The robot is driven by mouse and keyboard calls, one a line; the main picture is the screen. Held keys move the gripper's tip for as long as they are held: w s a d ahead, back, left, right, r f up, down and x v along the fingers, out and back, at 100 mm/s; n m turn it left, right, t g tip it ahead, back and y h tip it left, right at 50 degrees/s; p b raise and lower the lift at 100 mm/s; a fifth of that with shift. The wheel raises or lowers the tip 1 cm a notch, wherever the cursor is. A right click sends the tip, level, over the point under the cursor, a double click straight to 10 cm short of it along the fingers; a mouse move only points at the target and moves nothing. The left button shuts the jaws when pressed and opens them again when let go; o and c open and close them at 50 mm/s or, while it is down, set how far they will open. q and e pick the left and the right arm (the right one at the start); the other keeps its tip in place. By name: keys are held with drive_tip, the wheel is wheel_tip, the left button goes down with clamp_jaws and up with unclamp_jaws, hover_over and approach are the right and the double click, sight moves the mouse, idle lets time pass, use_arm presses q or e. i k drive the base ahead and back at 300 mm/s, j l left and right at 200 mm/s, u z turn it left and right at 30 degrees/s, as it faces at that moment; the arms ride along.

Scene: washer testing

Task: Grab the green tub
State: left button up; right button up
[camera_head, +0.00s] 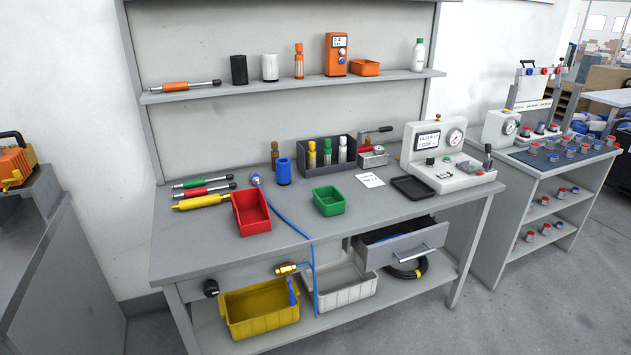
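The green tub (328,201) is a small open tub standing upright on the grey workbench (390,208), near the middle of its top. It looks empty. The larger red tub (251,212) stands to its left, with a blue hose (287,222) running between them over the bench's front edge. Neither of my grippers shows in the head view, and nothing touches the green tub.
Behind the green tub stand a dark bin (326,157) with several bottles and a blue cylinder (284,171). To its right are a black tray (412,187) and a test unit with a gauge (447,158). An open drawer (402,243) juts out below.

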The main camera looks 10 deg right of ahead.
sight(329, 200)
drive_tip(key=i+l, duration=0.15)
drive_tip(key=l, duration=0.25)
drive_tip(key=i+l+u, duration=0.15)
drive_tip(key=l, duration=0.25)
drive_tip(key=i+l, duration=0.1)
drive_tip(key=l, duration=0.3)
drive_tip(key=i+l+u, duration=0.15)
drive_tip(key=l, duration=0.25)
